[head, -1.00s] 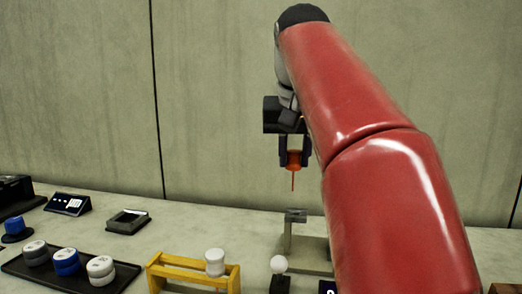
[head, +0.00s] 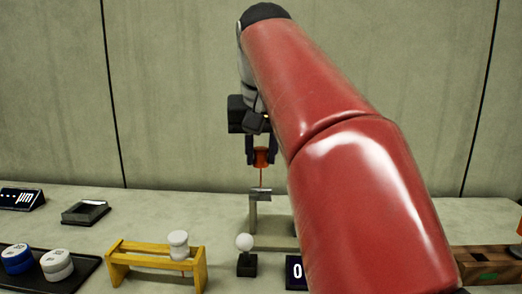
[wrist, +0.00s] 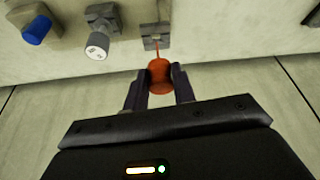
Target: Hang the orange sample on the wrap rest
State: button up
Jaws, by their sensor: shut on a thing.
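The orange sample (head: 261,157) is a small orange spool with a thin orange strand hanging from it. My gripper (head: 261,150) is shut on it, one dark finger on each side, and holds it above the bench. The sample also shows between the fingertips in the wrist view (wrist: 159,75). A grey stand (head: 254,215) with a small block on top, apparently the wrap rest, is right below. The strand's lower end appears at or just above its top; I cannot tell if they touch. The stand's top block shows in the wrist view (wrist: 155,36), with the strand over it.
A yellow rack (head: 150,262) with a white spool (head: 178,244) stands left of the stand. A white ball on a black base (head: 246,264) and a small display (head: 295,271) are in front. A dark tray (head: 80,268) holds spools at left. A wooden box (head: 480,258) is at right.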

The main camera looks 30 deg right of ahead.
aim_at(261, 194)
jog(key=shift+f, duration=0.1)
jog(key=shift+f+b, duration=2.05)
jog(key=shift+f, duration=0.45)
jog(key=o, duration=1)
jog(key=shift+o, duration=0.2)
jog(key=p+v, duration=0.2)
jog(key=v, duration=0.6)
jog(key=shift+p, duration=0.35)
